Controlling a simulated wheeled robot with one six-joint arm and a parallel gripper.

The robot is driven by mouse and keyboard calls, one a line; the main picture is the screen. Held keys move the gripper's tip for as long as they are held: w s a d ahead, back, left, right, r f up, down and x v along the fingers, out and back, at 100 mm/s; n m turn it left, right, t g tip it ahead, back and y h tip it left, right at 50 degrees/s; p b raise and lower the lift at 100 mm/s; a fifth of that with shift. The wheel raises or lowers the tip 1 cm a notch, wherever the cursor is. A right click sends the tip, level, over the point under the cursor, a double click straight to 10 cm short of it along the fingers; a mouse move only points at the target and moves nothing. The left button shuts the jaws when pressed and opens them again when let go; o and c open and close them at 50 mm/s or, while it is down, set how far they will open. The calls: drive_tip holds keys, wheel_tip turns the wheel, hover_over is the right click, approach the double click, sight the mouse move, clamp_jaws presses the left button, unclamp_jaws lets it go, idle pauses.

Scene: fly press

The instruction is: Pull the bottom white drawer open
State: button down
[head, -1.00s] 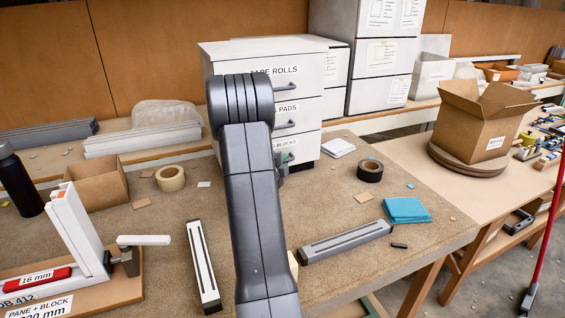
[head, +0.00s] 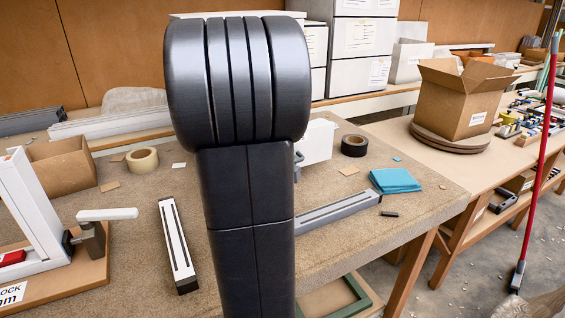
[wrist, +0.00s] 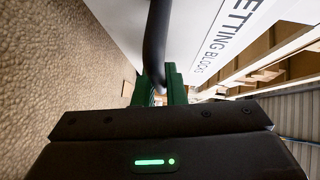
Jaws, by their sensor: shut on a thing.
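The bottom white drawer (head: 318,142) shows as a white panel to the right of my arm in the head view. It appears to stand out from the cabinet. In the wrist view its white front (wrist: 205,30) carries a label reading "ETTING BLOCKS", cut off at the edge. The dark bar handle (wrist: 156,45) runs down between the green fingers of my gripper (wrist: 158,88), which is shut on it. My arm hides the gripper and most of the cabinet in the head view. How far the drawer is open cannot be told.
On the bench, a black tape roll (head: 354,145) lies close right of the drawer. A grey bar (head: 338,211), a blue cloth (head: 395,181) and a white bar (head: 176,240) lie nearer. A cardboard box (head: 465,100) stands on the right table.

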drive_tip(key=shift+s+d, duration=0.3)
drive_tip(key=shift+s, duration=0.45)
drive_tip(key=c, duration=1.5)
unclamp_jaws()
